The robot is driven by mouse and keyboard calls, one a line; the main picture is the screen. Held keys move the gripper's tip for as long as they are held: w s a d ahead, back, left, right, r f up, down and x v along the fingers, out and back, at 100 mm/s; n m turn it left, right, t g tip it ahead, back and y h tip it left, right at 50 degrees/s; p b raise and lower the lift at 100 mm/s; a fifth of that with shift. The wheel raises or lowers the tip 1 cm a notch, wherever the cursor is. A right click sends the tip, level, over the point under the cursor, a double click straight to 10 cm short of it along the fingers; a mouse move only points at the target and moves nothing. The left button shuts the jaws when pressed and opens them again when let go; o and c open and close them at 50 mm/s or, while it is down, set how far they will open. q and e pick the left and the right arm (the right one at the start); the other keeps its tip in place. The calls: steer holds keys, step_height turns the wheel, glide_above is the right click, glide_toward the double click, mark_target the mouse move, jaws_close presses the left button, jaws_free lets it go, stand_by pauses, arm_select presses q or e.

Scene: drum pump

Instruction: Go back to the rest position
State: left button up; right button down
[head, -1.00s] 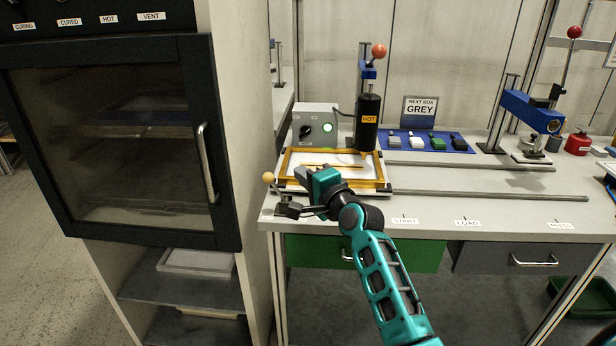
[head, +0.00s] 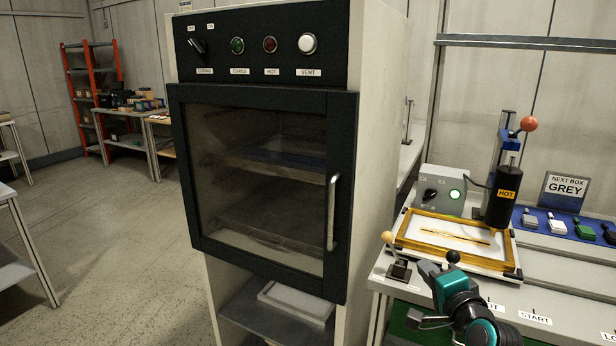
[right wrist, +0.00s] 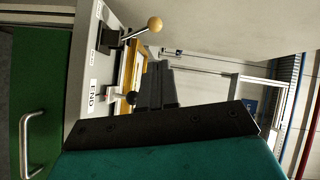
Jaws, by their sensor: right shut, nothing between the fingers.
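My right gripper (head: 442,266) is in the lower right of the head view, at the front edge of the workbench. It is shut and empty. In the right wrist view its dark fingers (right wrist: 158,88) are together, with nothing between them. Behind it on the bench lies the wooden-framed tray (head: 455,238) with a white surface. A small lever with a cream ball knob (head: 387,238) stands just left of the gripper, apart from it in the head view. The same knob shows in the right wrist view (right wrist: 155,24). My left gripper is not in view.
A dark oven cabinet (head: 265,180) with a closed glass door stands left of the bench. A black cylinder marked HOT (head: 503,197) and a grey control box (head: 440,190) with a lit green lamp stand behind the tray. Open floor (head: 120,230) lies at the left.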

steer(key=s+a+f+n+g, duration=0.2)
steer(key=s+a+f+n, duration=0.1)
steer(key=s+f+n, duration=0.2)
steer(key=s+a+f+n+g, duration=0.2)
steer(key=s+f+n, duration=0.4)
steer(key=s+f, duration=0.3)
steer(key=s+a+f+n+g, duration=0.1)
steer(key=s+a+f+n, duration=0.3)
steer(key=s+f, duration=0.3)
steer(key=s+n, duration=0.1)
steer(key=s, duration=0.4)
steer(key=shift+s+a+n+g+y, duration=0.3)
steer(key=shift+s+a+g+y, duration=0.05)
steer(key=shift+g+y, duration=0.05)
